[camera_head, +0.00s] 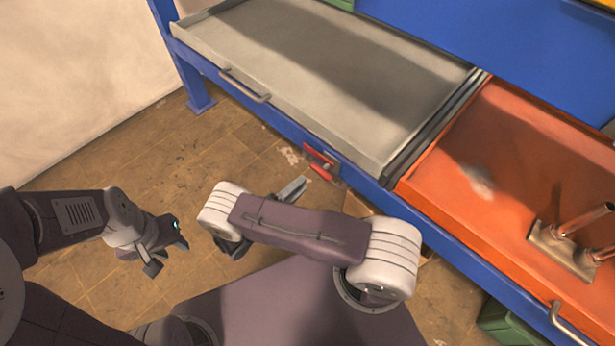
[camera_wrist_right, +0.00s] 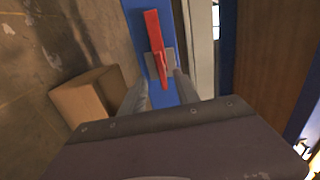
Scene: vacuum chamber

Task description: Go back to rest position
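My left gripper (camera_head: 168,256) is at the left in the head view, above the brown floor, with its two dark fingers apart and nothing between them. My right arm bends across the middle of the head view. My right gripper (camera_head: 292,189) is partly hidden behind its own arm there. In the right wrist view its two grey fingers (camera_wrist_right: 162,88) stand apart with no object held. Beyond them is a red handle (camera_wrist_right: 155,45) on a blue beam; it also shows in the head view (camera_head: 320,160), apart from the fingers.
A blue-framed bench holds a grey drawer tray (camera_head: 215,45) and an orange tray (camera_head: 465,165). A metal fixture with copper-coloured tubes (camera_head: 562,247) stands in the orange tray. A cardboard box (camera_wrist_right: 88,98) is on the floor. The floor at left is clear.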

